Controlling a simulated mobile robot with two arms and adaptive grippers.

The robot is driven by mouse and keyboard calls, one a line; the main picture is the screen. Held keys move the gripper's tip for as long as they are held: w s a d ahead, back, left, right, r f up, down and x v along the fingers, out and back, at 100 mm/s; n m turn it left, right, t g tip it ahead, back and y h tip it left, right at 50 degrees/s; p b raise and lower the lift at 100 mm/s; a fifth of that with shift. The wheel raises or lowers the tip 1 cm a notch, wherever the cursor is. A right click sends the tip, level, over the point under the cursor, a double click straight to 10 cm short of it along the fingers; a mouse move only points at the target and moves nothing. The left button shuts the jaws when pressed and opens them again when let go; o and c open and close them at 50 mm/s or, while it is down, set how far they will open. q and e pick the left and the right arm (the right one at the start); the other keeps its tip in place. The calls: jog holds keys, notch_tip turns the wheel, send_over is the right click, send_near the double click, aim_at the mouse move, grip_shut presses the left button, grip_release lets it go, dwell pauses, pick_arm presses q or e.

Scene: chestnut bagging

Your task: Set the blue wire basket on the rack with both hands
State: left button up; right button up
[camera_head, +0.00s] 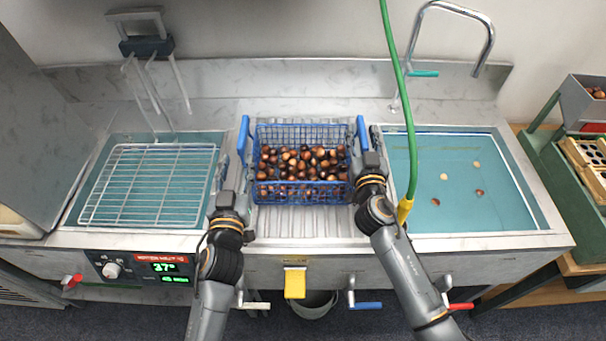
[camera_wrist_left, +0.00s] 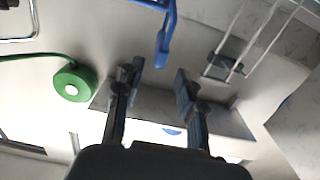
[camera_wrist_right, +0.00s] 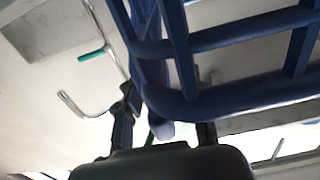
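The blue wire basket (camera_head: 303,192) stands upright on the ribbed middle drainboard and holds many brown chestnuts. Its blue handles rise at the left (camera_head: 243,136) and right (camera_head: 362,133). The wire rack (camera_head: 150,186) lies over the left basin. My left gripper (camera_head: 235,180) is in front of the left handle. In the left wrist view it is open and empty (camera_wrist_left: 157,90), with the handle end (camera_wrist_left: 162,50) beyond its fingertips. My right gripper (camera_head: 366,156) is at the right handle. In the right wrist view its fingers stand apart (camera_wrist_right: 165,115), with the handle end (camera_wrist_right: 160,128) between them.
The right basin (camera_head: 460,195) holds water and a few loose chestnuts. A green hose (camera_head: 400,90) hangs in front of the tap (camera_head: 485,45), near my right arm. A wire holder (camera_head: 150,65) is above the back of the left basin. The rack's top is clear.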

jog(key=shift+s, duration=0.2)
pick_arm(q)
jog(key=shift+s, duration=0.8)
pick_arm(e)
jog(key=s, duration=1.1)
jog(key=shift+s, duration=0.35)
pick_arm(q)
jog(key=shift+s+f, duration=0.1)
pick_arm(e)
jog(key=shift+f, duration=0.1)
